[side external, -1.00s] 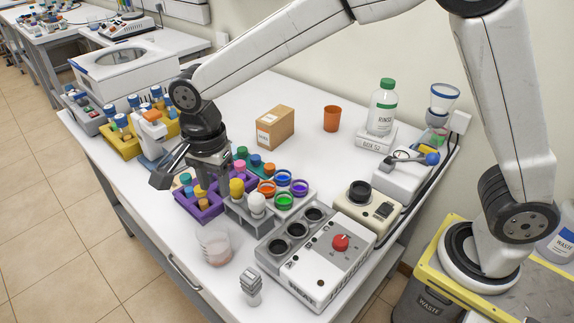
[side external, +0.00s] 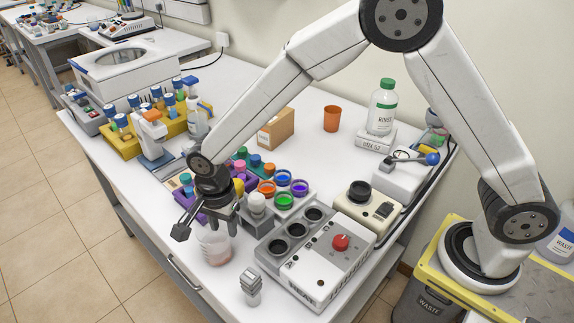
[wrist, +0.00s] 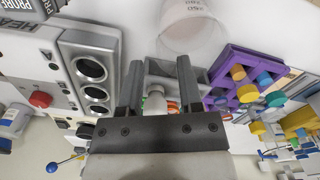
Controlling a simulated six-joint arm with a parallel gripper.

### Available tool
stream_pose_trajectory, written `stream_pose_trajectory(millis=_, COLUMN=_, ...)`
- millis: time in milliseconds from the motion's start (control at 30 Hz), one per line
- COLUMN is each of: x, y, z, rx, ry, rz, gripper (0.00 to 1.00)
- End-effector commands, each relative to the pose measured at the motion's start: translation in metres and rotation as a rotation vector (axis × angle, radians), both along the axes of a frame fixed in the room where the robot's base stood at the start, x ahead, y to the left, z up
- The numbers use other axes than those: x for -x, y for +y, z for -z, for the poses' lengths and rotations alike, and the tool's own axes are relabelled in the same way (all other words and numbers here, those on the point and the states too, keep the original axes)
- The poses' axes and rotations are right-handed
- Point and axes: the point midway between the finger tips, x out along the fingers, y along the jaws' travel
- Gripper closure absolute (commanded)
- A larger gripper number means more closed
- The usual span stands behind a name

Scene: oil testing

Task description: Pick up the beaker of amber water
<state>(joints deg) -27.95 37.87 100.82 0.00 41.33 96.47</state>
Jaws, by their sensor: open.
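The beaker (side external: 215,249) is clear, with a little pinkish-amber liquid low inside. It stands upright near the table's front edge in the side view. In the wrist view its clear wall (wrist: 188,30), with printed marks, shows at the top, beyond the fingertips and a little right of centre. My gripper (side external: 221,222) is open and empty, just above and behind the beaker, and covers part of its rim in the side view. In the wrist view the two dark fingers (wrist: 160,80) stand apart, with a white-capped vial between them in the picture. The beaker is not between the fingers.
A heater block (side external: 322,262) with round wells and a red knob stands right of the beaker. A grey rack (side external: 246,222) with capped vials is close behind it. A purple rack (wrist: 229,75) is nearby. A small grey fitting (side external: 251,284) stands in front. Table left of the beaker is clear.

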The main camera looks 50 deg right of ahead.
Motion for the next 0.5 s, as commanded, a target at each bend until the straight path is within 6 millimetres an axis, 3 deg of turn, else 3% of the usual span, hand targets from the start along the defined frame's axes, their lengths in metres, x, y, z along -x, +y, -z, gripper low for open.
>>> stream_pose_trajectory(millis=500, x=0.000, y=0.000, z=0.021, rx=0.000, ry=0.001, rz=0.000, gripper=0.55)
